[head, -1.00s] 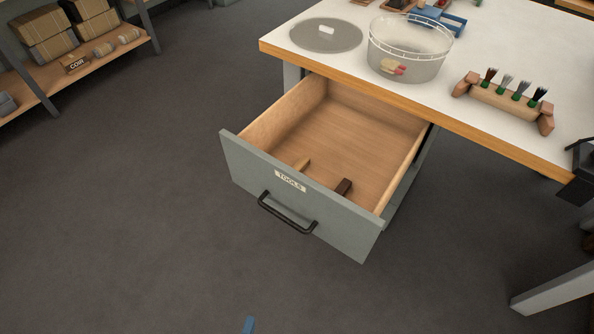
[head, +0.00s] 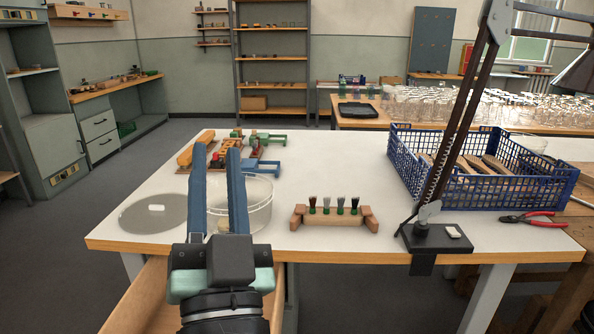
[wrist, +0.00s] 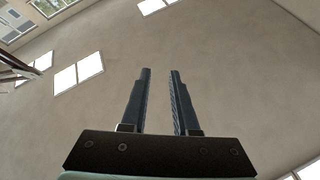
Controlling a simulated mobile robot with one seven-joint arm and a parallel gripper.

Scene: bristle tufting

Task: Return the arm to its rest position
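My gripper (head: 217,165) stands upright in front of the table in the head view, its two blue fingers pointing up with a gap between them. The gap holds nothing.
The white table (head: 340,175) carries a clear round tub (head: 258,205), a grey disc (head: 155,213), a wooden brush rack (head: 333,217), a blue crate (head: 480,190), a lamp base (head: 437,238) and red pliers (head: 525,216). A blue jig (head: 262,165) stands behind the tub.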

